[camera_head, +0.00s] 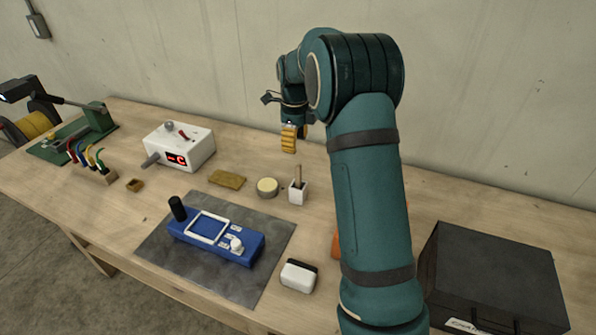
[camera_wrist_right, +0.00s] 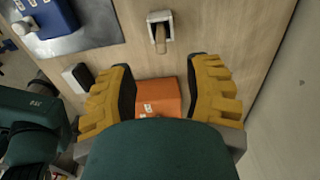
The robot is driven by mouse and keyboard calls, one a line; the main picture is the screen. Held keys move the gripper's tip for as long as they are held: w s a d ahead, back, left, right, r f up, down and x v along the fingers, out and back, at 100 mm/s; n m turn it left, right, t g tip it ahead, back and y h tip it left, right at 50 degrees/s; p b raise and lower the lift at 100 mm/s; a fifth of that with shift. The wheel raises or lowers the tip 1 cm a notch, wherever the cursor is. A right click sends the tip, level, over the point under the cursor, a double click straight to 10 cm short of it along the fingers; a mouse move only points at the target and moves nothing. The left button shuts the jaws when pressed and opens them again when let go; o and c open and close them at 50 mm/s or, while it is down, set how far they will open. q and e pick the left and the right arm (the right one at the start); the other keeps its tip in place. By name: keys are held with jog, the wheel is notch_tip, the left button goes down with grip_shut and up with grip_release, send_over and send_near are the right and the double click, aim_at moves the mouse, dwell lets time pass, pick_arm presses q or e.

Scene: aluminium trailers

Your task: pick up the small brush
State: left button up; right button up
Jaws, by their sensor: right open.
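The small brush (camera_head: 298,174) appears as a pale wooden handle standing up from a small white square holder (camera_head: 298,193) near the middle of the bench; its lower end is hidden inside. In the right wrist view the handle (camera_wrist_right: 160,38) and holder (camera_wrist_right: 151,16) show at the top, beyond the fingertips. My right gripper (camera_head: 291,138) has ribbed yellow fingers and is above the bench behind the holder, apart from the brush. In the wrist view this gripper (camera_wrist_right: 160,68) is wide open with nothing between its fingers. My left gripper is not in view.
A round tin (camera_head: 267,187) stands just left of the holder. A blue device (camera_head: 215,238) lies on a grey mat (camera_head: 160,247). A white-and-black block (camera_head: 298,277) is in front. An orange box (camera_wrist_right: 158,96) is partly hidden by my arm. A black case (camera_head: 490,275) sits right.

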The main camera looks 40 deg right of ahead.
aim_at(298, 178)
jog(key=f, duration=0.4)
jog(key=f+b, duration=0.1)
jog(key=f, duration=0.3)
jog(key=s+f, duration=0.1)
jog(key=f, duration=0.3)
jog(key=shift+d+f, duration=0.25)
jog(key=shift+f, duration=0.05)
jog(key=shift+w+f, duration=0.1)
jog(key=shift+f, duration=0.45)
grip_shut()
